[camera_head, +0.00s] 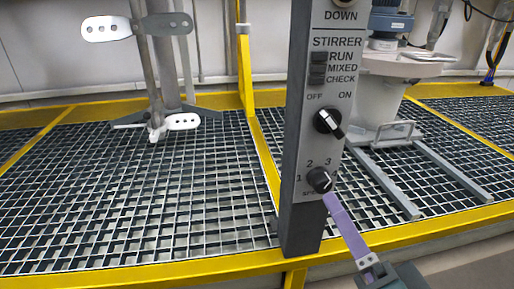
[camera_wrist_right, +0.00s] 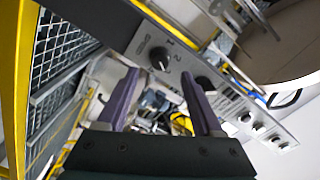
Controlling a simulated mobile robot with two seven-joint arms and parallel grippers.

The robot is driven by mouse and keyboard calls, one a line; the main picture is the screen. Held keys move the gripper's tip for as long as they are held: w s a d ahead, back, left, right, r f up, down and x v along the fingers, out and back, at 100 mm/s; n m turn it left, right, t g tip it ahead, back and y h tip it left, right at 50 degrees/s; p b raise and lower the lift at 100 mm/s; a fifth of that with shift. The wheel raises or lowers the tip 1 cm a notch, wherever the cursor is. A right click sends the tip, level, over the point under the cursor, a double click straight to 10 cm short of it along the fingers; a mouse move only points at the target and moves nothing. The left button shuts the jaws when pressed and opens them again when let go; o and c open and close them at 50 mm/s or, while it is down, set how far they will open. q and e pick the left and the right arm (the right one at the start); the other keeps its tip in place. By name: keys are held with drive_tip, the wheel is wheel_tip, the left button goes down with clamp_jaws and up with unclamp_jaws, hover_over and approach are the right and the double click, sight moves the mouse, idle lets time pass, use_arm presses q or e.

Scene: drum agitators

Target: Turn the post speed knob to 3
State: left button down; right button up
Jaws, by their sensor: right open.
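The speed knob (camera_head: 320,180) is a round black knob low on the grey post panel (camera_head: 300,150), with the numbers 1, 2 and 3 around it. Its pale mark is too small to read surely. My right gripper (camera_head: 331,199) has purple fingers and comes in from the lower right, its tip just below and right of the knob; one finger shows there. In the right wrist view, my gripper (camera_wrist_right: 160,75) is open and empty, with the speed knob (camera_wrist_right: 159,59) seen between the fingertips. Contact cannot be told. My left gripper is not in view.
A larger OFF/ON switch (camera_head: 328,121) sits above the knob, with STIRRER rocker switches (camera_head: 318,68) higher up. A yellow rail (camera_head: 150,267) runs along the grating (camera_head: 130,200). A paddle agitator (camera_head: 160,70) stands left; a blue motor (camera_head: 390,20) tops a grey stand right.

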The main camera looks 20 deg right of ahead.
drive_tip(key=shift+v, duration=1.65)
